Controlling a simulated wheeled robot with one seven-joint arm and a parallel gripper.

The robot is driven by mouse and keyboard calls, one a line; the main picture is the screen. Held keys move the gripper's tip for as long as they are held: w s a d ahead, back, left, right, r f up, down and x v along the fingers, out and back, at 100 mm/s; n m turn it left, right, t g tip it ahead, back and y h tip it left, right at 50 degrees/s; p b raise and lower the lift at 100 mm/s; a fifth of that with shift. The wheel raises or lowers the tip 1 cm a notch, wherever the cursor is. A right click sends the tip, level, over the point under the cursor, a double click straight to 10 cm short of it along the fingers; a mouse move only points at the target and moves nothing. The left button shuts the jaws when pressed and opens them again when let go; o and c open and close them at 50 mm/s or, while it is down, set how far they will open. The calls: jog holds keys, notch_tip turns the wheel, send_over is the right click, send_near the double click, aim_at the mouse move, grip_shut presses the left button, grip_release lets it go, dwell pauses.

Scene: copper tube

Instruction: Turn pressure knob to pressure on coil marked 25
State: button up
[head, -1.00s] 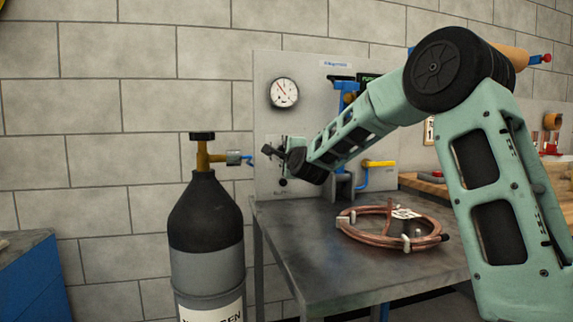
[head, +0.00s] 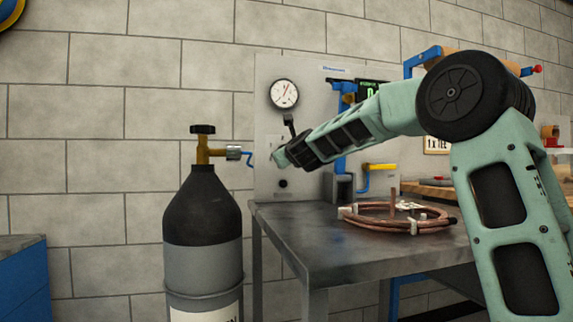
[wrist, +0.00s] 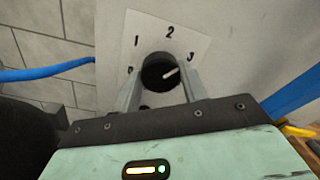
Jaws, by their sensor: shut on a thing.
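The black pressure knob (wrist: 153,71) is on a white scale plate (wrist: 186,43) in the wrist view. My gripper (wrist: 159,83) is shut on the knob, one finger on each side. In the head view my gripper (head: 280,157) is at the panel (head: 264,120) and hides the knob. The round gauge (head: 284,94) above it has a red needle pointing up and slightly right. The copper coil (head: 375,222) lies on the table with a white tag (head: 410,206), too small to read.
A dark gas cylinder (head: 204,215) with a brass valve stands left of the metal table (head: 320,245). A blue hose (wrist: 45,72) runs to the left in the wrist view. A yellow-handled valve (head: 382,167) is right of my gripper.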

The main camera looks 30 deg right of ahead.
jog(key=shift+f+m+b, duration=0.15)
jog(key=shift+m+b, duration=1.25)
jog(key=shift+m, duration=0.6)
jog(key=o, duration=1)
jog(key=shift+s, duration=0.1)
jog(key=b+v, duration=0.3)
jog(key=v, duration=1.4)
jog(key=shift+r, duration=0.25)
